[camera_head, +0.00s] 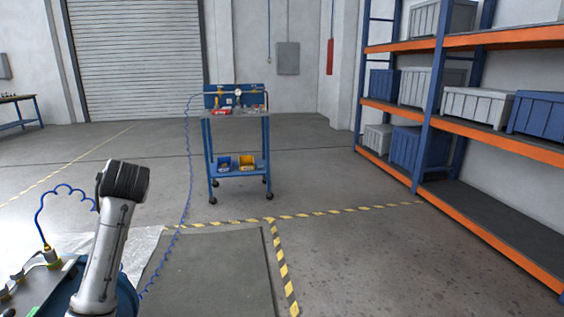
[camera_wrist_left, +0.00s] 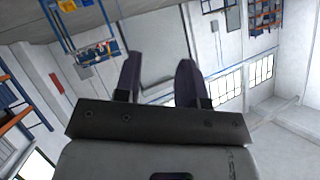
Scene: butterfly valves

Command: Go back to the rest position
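My left gripper (camera_wrist_left: 158,75) shows in the left wrist view with its two dark fingers apart and nothing between them. It is tilted, with the walls, windows and a blue cart behind it, clear of any object. In the head view a grey arm link of mine with a black end stands at the lower left; no gripper fingers show there. My right gripper is in neither view.
A blue wheeled cart (camera_head: 237,112) with a gauge and bins stands mid-floor. Orange-and-blue shelving (camera_head: 426,120) with crates lines the right. A bench with fittings (camera_head: 40,262) and a coiled blue hose (camera_head: 66,188) is at lower left. Floor between is free.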

